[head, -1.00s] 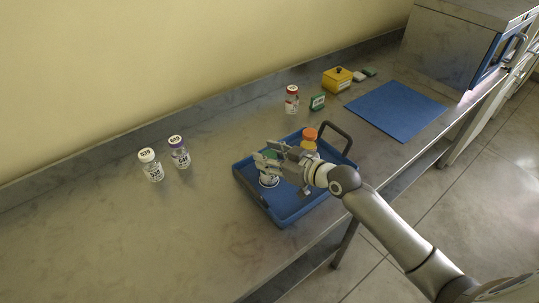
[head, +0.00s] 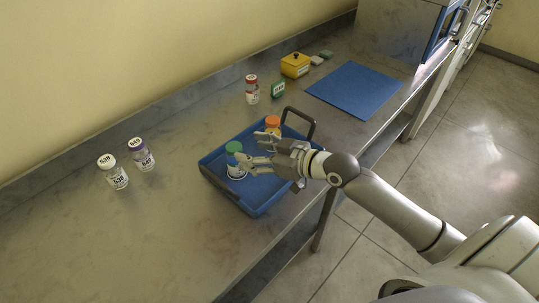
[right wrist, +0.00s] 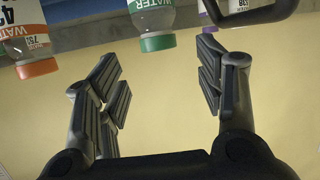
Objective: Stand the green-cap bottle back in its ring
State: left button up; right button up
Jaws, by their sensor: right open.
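The green-cap bottle (head: 235,161) stands upright in the blue tray (head: 262,208), at its left end. In the right wrist view, which looks upside down, its green cap (right wrist: 157,43) lies just beyond the fingertips, centred between them. My right gripper (head: 255,149) is open and empty, to the right of the bottle with its fingers towards it. It also shows in the right wrist view (right wrist: 160,76), the fingers spread wide. The bottle's ring cannot be made out clearly. My left gripper is not in view.
An orange-cap bottle (head: 272,122) stands in the tray behind my right gripper. A white-cap bottle (head: 117,179) and a purple-cap bottle (head: 145,161) stand to the left.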

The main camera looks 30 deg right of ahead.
jog(key=shift+b+v, duration=0.3)
jog(key=shift+v, duration=2.2)
jog(key=shift+r, duration=0.1)
